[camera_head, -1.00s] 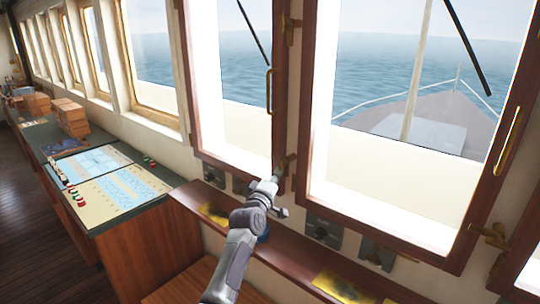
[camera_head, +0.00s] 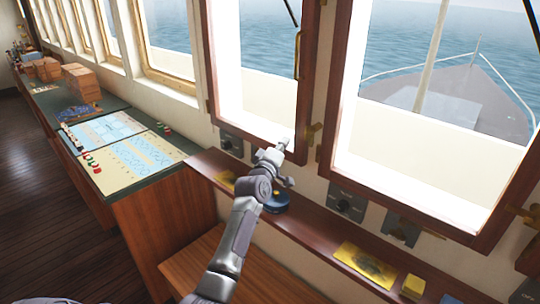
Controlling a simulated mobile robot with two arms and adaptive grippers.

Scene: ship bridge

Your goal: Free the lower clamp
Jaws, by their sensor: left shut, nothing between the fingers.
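The lower clamp (camera_head: 314,134) is a small brass fitting on the post between the two large windows, near the lower right corner of the left window frame. My left gripper (camera_head: 284,146) is shut and empty. Its tip is to the left of the clamp in the picture, in front of the lower part of the left window, with a visible gap between them. Whether the clamp still grips the frame is too small to tell. My right gripper is out of view.
A wooden ledge (camera_head: 310,232) runs below the windows, with a blue round object (camera_head: 276,203), a yellow card (camera_head: 366,262) and a yellow block (camera_head: 413,286). Control boxes (camera_head: 347,203) sit on the wall. A chart desk (camera_head: 160,190) stands left. Another brass clamp (camera_head: 522,213) is at right.

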